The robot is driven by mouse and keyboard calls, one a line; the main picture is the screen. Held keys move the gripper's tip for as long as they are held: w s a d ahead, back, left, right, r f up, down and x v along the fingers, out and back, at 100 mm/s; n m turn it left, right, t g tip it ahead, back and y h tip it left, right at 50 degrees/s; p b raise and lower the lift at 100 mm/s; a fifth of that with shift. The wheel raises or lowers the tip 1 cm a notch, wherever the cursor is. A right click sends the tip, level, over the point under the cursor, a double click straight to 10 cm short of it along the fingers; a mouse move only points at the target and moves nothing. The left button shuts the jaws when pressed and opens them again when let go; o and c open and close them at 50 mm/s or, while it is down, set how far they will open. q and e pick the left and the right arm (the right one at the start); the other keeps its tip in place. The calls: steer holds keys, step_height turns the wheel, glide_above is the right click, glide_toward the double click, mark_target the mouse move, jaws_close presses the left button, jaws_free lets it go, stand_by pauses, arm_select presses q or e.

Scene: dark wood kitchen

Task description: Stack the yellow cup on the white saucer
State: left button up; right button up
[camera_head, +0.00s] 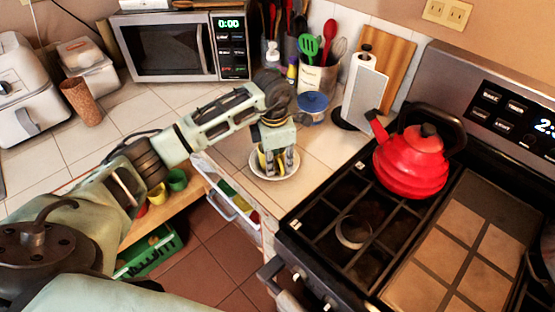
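The white saucer (287,175) lies on the tiled counter just left of the stove. The yellow cup (262,159) shows in small patches at the saucer, mostly hidden by my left gripper (279,168). My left arm reaches in from the left, and the gripper points down over the saucer with its fingers at the cup. I cannot tell whether the fingers grip the cup or only stand around it, nor whether the cup's base touches the saucer. My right gripper is not in view.
A red kettle (413,162) stands on the black stove to the right. A blue-lidded jar (312,107), a utensil crock (317,77) and a paper towel holder (364,88) stand behind the saucer. Below the counter, an open drawer (225,200) and colored cups (177,179) show.

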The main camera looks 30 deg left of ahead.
mark_target(276, 160)
arm_select(q)
steer(key=shift+r, duration=0.4)
step_height(276, 160, up, 12)
steer(key=b, duration=0.3)
steer(key=shift+s+f, duration=0.2)
steer(key=shift+s, duration=0.15)
steer(key=shift+a, duration=0.1)
steer(key=shift+f, duration=0.1)
